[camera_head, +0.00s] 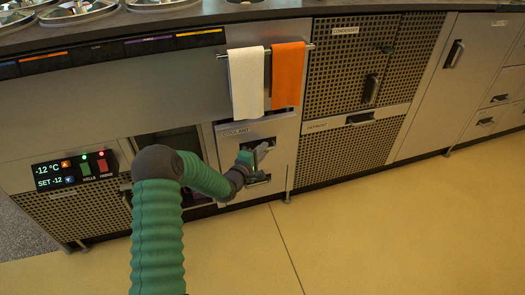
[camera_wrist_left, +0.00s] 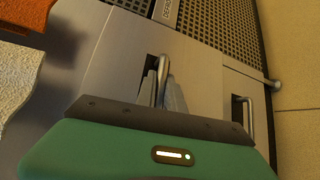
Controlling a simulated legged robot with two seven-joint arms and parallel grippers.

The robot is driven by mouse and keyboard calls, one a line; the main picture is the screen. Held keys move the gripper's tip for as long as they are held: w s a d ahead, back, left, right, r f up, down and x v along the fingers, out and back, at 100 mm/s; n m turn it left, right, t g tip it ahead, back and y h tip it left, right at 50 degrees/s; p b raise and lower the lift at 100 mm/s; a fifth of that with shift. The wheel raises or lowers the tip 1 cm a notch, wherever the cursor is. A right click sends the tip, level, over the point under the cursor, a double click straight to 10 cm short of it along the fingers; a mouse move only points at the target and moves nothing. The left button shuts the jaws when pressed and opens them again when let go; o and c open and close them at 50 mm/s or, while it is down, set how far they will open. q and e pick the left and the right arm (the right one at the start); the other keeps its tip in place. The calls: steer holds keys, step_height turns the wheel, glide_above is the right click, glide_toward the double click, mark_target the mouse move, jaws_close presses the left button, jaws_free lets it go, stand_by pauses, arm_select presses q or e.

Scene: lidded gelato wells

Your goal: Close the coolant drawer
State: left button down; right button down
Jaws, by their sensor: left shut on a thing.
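The coolant drawer (camera_head: 226,143) has a pale metal front with a "COOLANT" label, below the hanging towels in the head view. My left gripper (camera_head: 261,155) is at this front, its arm reaching in from lower left. In the left wrist view, the gripper's grey fingers (camera_wrist_left: 160,92) are shut on the upright drawer handle (camera_wrist_left: 160,68). The drawer front (camera_wrist_left: 197,75) fills the middle of that view. I cannot tell clearly how far the drawer stands out from the cabinet. My right gripper is not in view.
A white towel (camera_head: 246,82) and an orange towel (camera_head: 287,75) hang on a rail above the drawer. A dark open bay and a control panel (camera_head: 75,172) lie to its left. A perforated defrost panel (camera_head: 345,150) is to its right. The yellow floor (camera_head: 350,235) is clear.

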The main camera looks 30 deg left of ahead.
mark_target(257, 145)
arm_select(q)
steer(key=shift+s+a+f, duration=0.1)
steer(key=shift+a+f, duration=0.1)
stand_by(0.6)
